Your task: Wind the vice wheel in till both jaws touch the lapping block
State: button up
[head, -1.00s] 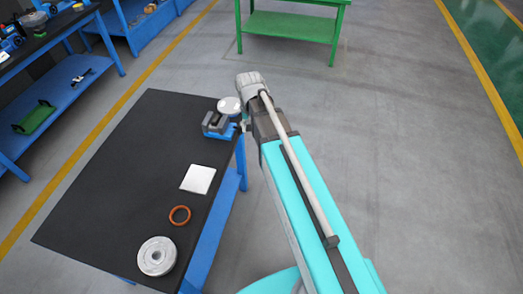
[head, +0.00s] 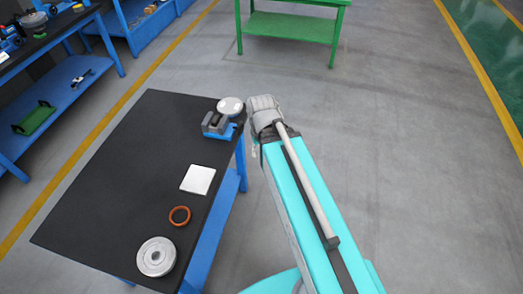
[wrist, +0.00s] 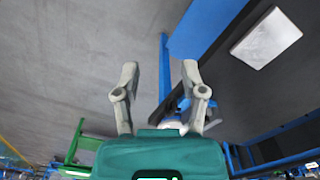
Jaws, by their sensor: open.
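The vice (head: 219,130), with a blue base and dark grey jaws, stands at the far right corner of the black-topped table in the head view. I cannot make out the lapping block apart from the jaws, or whether the jaws touch it. No wheel can be told clearly on the vice. My gripper (wrist: 160,73) shows in the wrist view with its two grey fingers spread and nothing between them. In the head view my arm's end is just right of the vice, past the table edge and apart from it; the fingers are mostly hidden there.
A pale round disc (head: 230,106) is beside the vice. A white square plate (head: 198,180), an orange ring (head: 179,215) and a grey flanged part (head: 156,257) lie along the table's (head: 110,190) right side. A green table (head: 290,27) stands beyond. The floor to the right is clear.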

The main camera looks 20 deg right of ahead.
dwell(0.3)
jog(key=m+b, duration=0.2)
jog(key=m, duration=0.4)
send_near(242, 127)
jog(key=shift+w+d+r, duration=0.2)
jog(key=shift+w+r, duration=0.75)
jog(key=shift+w, duration=0.05)
jog(key=shift+f+b, duration=0.1)
jog(key=shift+b, duration=0.2)
notch_tip(242, 127, down, 14)
jog(key=b, duration=1.3)
jog(key=shift+r+b, duration=0.2)
jog(key=shift+b, duration=0.1)
jog(key=shift+c, duration=0.2)
grip_shut()
